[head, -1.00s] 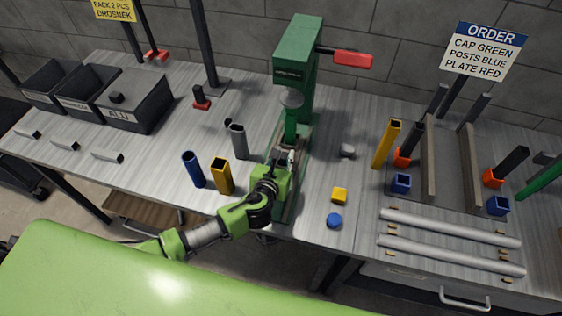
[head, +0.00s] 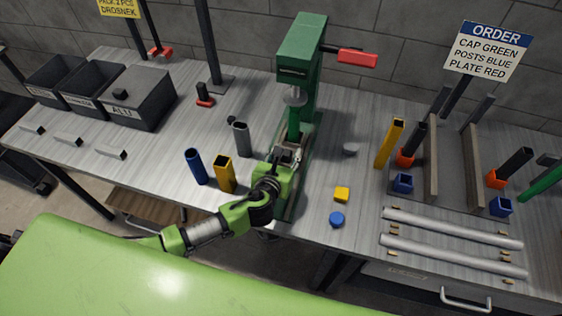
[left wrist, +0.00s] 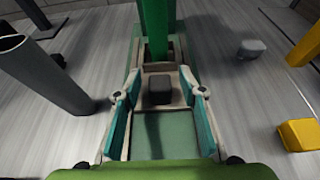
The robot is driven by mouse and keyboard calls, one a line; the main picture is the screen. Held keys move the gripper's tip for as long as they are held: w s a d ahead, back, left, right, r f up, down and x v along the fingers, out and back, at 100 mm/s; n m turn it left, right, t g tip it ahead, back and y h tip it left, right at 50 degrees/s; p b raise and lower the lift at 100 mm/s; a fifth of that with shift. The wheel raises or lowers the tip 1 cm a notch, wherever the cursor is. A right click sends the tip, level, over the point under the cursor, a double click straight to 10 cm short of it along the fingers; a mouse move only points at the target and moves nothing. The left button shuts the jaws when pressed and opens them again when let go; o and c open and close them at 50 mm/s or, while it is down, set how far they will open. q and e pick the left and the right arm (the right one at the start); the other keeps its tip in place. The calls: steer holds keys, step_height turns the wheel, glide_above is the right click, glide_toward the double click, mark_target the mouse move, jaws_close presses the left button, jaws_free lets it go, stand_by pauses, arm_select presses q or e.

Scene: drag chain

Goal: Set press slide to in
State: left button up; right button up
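The green press (head: 301,62) stands at the middle of the bench, with a red-gripped lever (head: 357,57) at its top right. In the left wrist view, a pale slide (left wrist: 158,72) with a dark block (left wrist: 159,90) on it sits on the press base (left wrist: 165,138), in front of the green column (left wrist: 157,30). My left gripper (head: 287,154) is low at the front of the press. In the left wrist view its teal-padded fingers (left wrist: 160,88) are spread, one on each side of the slide and block. Finger contact with the slide is unclear. My right gripper is not in view.
A grey tube (head: 240,139), yellow tube (head: 225,174) and blue tube (head: 196,167) stand left of the gripper. A yellow cap (head: 342,194), blue cap (head: 337,219) and grey cap (head: 350,149) lie to its right. Dark bins (head: 134,98) stand back left.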

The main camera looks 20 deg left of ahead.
arm_select(q)
steer(key=v, duration=1)
steer(key=shift+s+r, duration=0.2)
steer(key=shift+s, duration=0.1)
